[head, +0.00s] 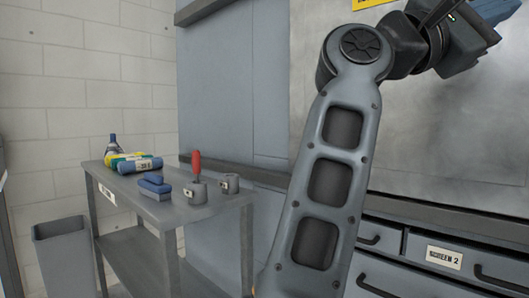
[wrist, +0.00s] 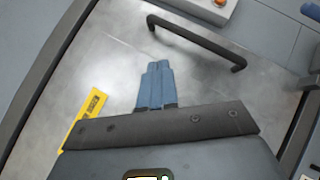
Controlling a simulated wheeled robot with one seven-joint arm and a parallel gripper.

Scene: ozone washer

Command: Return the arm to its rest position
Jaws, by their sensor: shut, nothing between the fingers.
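My gripper (wrist: 155,86) shows in the wrist view with its blue fingers together and nothing between them. It points toward a large grey metal door panel (wrist: 110,60) with a dark bar handle (wrist: 205,42); the fingertips look apart from the handle, though the exact distance is unclear. In the head view my arm rises up the middle and bends to the upper right. Part of the blue gripper is at the top right edge, and its fingertips are cut off there.
A grey cart (head: 175,210) on the left holds a blue brush (head: 155,186), cloth rolls (head: 138,164), a spray bottle (head: 113,145), and small metal blocks, one with a red-handled tool (head: 196,165). A grey bin (head: 66,255) stands beside it. Drawers (head: 440,260) are at lower right.

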